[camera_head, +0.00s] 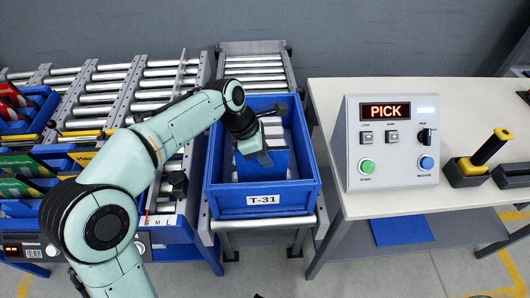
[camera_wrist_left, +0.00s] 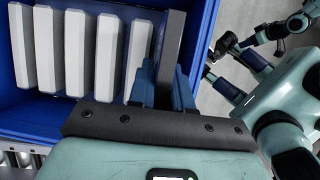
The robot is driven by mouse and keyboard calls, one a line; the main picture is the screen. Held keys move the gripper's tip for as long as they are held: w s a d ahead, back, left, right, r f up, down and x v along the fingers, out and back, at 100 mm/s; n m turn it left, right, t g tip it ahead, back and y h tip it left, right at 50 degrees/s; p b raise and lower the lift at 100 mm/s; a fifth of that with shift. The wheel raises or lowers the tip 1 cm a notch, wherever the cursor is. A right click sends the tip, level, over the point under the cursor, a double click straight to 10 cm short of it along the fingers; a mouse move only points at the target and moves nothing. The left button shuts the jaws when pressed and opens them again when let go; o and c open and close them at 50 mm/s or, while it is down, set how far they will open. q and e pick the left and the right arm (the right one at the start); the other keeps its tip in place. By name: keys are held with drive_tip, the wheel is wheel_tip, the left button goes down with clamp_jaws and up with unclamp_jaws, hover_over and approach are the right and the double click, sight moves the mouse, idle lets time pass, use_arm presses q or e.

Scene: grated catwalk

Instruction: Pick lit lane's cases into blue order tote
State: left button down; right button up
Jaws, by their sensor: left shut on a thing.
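The blue order tote (camera_head: 262,200), labelled T-31, sits on rollers in the middle of the head view. Several pale, slim cases (camera_wrist_left: 67,52) stand upright side by side in it in the left wrist view. My left gripper (camera_head: 264,158) reaches down into the tote. In the left wrist view its two blue fingers (camera_wrist_left: 164,85) are shut on a dark-looking slim case (camera_wrist_left: 172,45), which stands at the right end of the row. Whether this case touches the tote floor is hidden. Dark robot parts at the right of the wrist view do not clearly show my right gripper.
Left of the tote are roller lanes (camera_head: 106,88) and blue bins with red cases (camera_head: 14,98) and green cases (camera_head: 18,188). A white table (camera_head: 415,205) at the right carries a control box (camera_head: 392,142) reading PICK and a yellow-black handle device (camera_head: 480,160).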

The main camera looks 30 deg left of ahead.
use_arm(q)
drive_tip(key=shift+f+b, duration=1.1)
drive_tip(key=shift+f, duration=1.1)
use_arm(e)
drive_tip(key=shift+s+f, duration=0.15)
drive_tip(key=shift+f, duration=1.05)
use_arm(q)
drive_tip(key=c, duration=0.6)
unclamp_jaws()
use_arm(e)
drive_tip(key=shift+d, duration=0.1)
use_arm(q)
drive_tip(key=shift+o, duration=0.2)
drive_tip(key=shift+r+p, duration=4.1)
drive_tip(key=shift+p, duration=0.15)
use_arm(e)
wheel_tip(320, 180, up, 8)
